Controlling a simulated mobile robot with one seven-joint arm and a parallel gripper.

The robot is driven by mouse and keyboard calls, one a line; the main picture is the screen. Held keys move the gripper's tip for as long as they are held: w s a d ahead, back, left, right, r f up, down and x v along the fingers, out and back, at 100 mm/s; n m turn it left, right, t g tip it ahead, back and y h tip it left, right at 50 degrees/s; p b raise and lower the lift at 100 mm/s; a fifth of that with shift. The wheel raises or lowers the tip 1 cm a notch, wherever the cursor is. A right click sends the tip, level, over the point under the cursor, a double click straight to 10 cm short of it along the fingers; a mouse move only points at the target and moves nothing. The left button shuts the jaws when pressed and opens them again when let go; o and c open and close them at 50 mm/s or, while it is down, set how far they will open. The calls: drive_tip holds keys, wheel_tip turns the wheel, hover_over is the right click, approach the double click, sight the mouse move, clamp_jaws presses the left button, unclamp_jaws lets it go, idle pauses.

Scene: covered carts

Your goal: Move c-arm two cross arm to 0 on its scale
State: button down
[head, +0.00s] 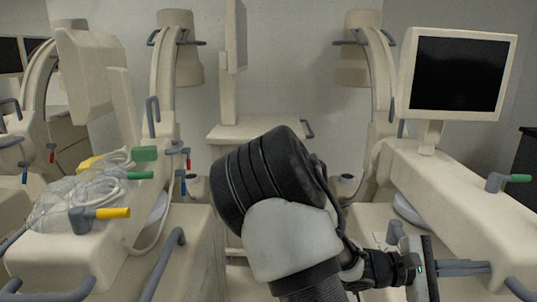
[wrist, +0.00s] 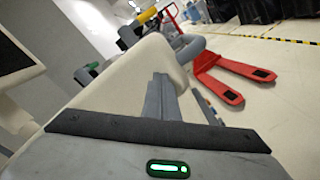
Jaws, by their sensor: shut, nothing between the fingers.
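Several beige C-arm carts stand here; I cannot read which is c-arm two. The right C-arm (head: 440,195) has a long beige cross arm running toward the front right, with a green-tipped lever (head: 505,180) on top. My gripper (head: 486,267) is shut and empty beside this cross arm's near left side, its fingers pointing right. In the wrist view my gripper (wrist: 168,88) has its fingertips close to a beige housing (wrist: 135,75); I cannot tell if they touch. A green-tipped lever (wrist: 88,70) and a yellow handle (wrist: 147,15) show there. No scale is legible.
The left C-arm (head: 100,220) carries bagged cables (head: 85,195) and a yellow-tipped lever (head: 105,213). A monitor (head: 458,75) stands above the right C-arm. A red pallet jack (wrist: 225,75) stands on open floor in the wrist view.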

drive_tip(key=shift+d+r, duration=0.15)
drive_tip(key=shift+d, duration=0.05)
idle(0.5)
drive_tip(key=shift+a, duration=0.1)
drive_tip(key=shift+w+a+p, duration=0.2)
drive_tip(key=shift+a+p, duration=0.35)
drive_tip(key=shift+a, duration=0.85)
drive_tip(key=shift+w+a+p, duration=0.2)
drive_tip(key=shift+a+p, duration=0.35)
drive_tip(key=shift+a, duration=0.85)
drive_tip(key=shift+f, duration=0.2)
